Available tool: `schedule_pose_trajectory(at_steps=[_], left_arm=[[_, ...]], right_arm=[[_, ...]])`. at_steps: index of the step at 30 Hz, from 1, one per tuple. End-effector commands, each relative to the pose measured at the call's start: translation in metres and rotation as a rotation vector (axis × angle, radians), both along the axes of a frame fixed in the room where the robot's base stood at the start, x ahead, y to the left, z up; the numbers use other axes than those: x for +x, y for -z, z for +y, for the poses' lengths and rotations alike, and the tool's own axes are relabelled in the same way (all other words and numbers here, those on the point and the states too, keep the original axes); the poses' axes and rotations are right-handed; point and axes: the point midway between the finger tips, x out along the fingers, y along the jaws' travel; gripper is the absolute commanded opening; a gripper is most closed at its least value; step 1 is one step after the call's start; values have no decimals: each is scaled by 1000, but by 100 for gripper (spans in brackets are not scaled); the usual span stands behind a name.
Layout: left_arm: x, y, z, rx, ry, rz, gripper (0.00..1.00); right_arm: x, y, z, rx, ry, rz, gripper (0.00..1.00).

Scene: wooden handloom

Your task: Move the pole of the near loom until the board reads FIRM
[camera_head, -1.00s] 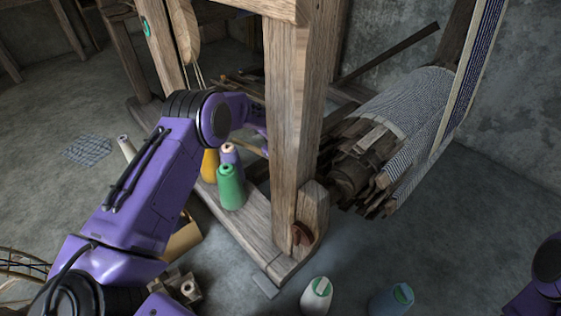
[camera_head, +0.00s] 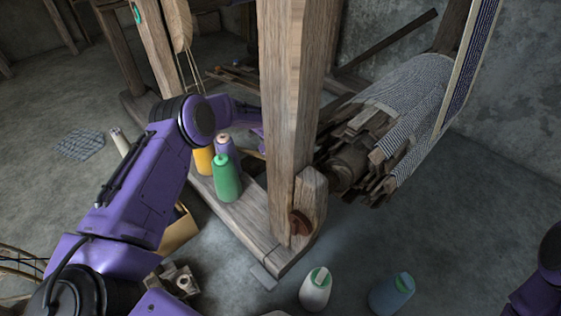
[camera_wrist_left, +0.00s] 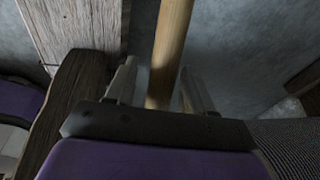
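The pole (camera_wrist_left: 172,45) is a round, pale wooden bar in the left wrist view. It runs from the top edge down between the two fingers of my left gripper (camera_wrist_left: 160,88). The fingers stand apart, one on each side of the pole, with a visible gap on the left side; contact on the right side is unclear. In the head view my left arm reaches behind the near loom's upright post (camera_head: 290,120), which hides the fingertips. The board and its reading do not show in either view. My right gripper is out of view; only part of my right arm shows at the lower right.
Green (camera_head: 226,180), purple and yellow cones stand on the loom's base beam (camera_head: 245,220), left of the post. Striped cloth (camera_head: 405,105) is wound on a roll right of the post.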

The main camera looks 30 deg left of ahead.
Motion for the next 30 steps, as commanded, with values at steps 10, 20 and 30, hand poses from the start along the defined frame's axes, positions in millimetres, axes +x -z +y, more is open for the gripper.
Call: schedule_pose_trajectory(at_steps=[10, 20, 30], left_arm=[[-7, -66, 13, -2, -1, -1, 53], [-13, -103, 23, -1, 1, 0, 53], [-12, -102, 23, 0, 1, 1, 53]], right_arm=[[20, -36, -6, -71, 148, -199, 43], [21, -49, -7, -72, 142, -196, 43], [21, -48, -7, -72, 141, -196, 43]])
